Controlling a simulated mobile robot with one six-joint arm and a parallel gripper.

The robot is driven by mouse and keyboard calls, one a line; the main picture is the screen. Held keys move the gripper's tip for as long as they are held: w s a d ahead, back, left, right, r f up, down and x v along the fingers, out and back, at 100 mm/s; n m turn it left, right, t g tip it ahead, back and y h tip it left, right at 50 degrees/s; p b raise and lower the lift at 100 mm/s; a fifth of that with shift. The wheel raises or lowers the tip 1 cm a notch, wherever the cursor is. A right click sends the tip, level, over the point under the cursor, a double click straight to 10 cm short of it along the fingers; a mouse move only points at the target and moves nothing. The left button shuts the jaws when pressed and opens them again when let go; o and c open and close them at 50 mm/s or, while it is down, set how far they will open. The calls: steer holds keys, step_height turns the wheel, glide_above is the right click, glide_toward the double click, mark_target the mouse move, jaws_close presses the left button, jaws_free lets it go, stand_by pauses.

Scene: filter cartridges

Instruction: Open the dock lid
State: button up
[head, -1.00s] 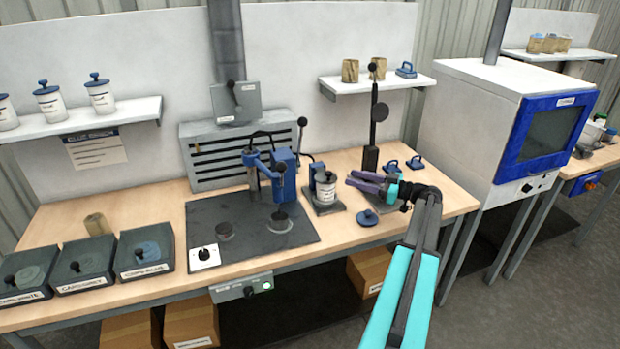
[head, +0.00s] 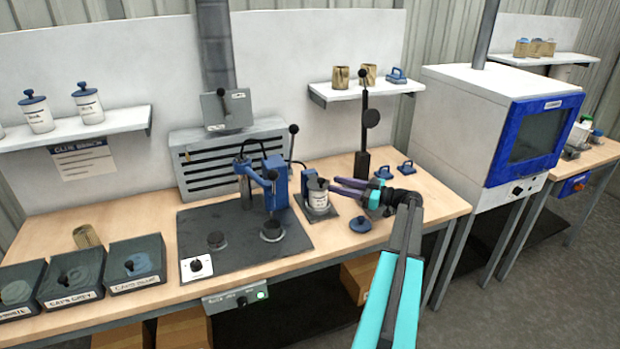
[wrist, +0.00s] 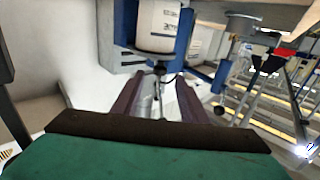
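No part is clearly marked as the dock lid, and I cannot tell for certain which one it is. A white canister with a dark top (head: 317,194) stands in a small blue holder on a dark base plate, right of the dark work mat. My gripper (head: 334,185) is just right of this canister, its purple fingers pointing left at it. In the wrist view the fingers (wrist: 158,100) are apart, with a thin dark-tipped rod visible between them. The canister (wrist: 157,25) fills the top middle there. I see nothing held, and contact cannot be told.
A black post (head: 364,140) rises behind my gripper. A loose blue cap (head: 360,224) lies in front of it. A blue press (head: 270,185) stands to the left on the dark mat (head: 205,225). A white cabinet with a blue door (head: 537,140) is at right.

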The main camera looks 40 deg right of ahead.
mark_target(311, 185)
steer(key=p+x, duration=0.4)
steer(key=x, duration=0.7)
jaws_close()
